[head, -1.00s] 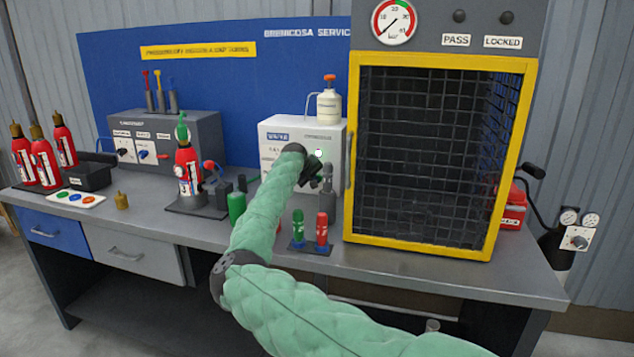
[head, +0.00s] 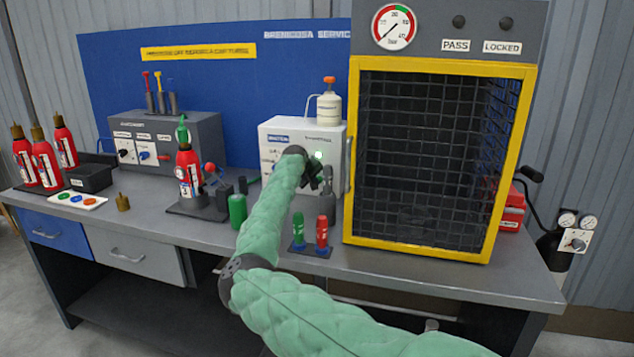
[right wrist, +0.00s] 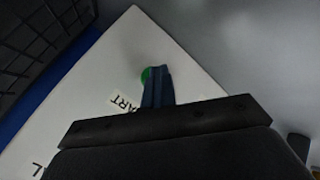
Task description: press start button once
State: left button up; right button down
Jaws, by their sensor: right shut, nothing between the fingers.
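The white machine box (head: 275,137) stands on the bench against the blue back panel. A small bright greenish-white round spot (head: 318,155) shows on its front, just above my right gripper (head: 325,180). In the right wrist view, a green round button (right wrist: 146,75) sits on the white face beside a partly hidden label (right wrist: 124,103) reading "ART". My right gripper's closed fingers (right wrist: 159,82) are empty and overlap the button's edge. I cannot tell whether they touch it. My right arm hides part of the box in the head view. My left gripper is out of view.
A yellow-framed mesh cage (head: 440,250) stands close right of the box. A white bottle (head: 329,104) is on top of the box. Green and red cylinders (head: 321,230) stand in front of it. An extinguisher (head: 189,172) in a stand is to the left.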

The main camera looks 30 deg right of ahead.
jog(key=shift+s, duration=0.15)
jog(key=shift+s+a+r+p, duration=0.1)
jog(key=shift+s+a+p, duration=0.75)
jog(key=shift+a+p, duration=0.25)
jog(key=shift+s+a+p, duration=1.1)
jog(key=shift+a, duration=0.15)
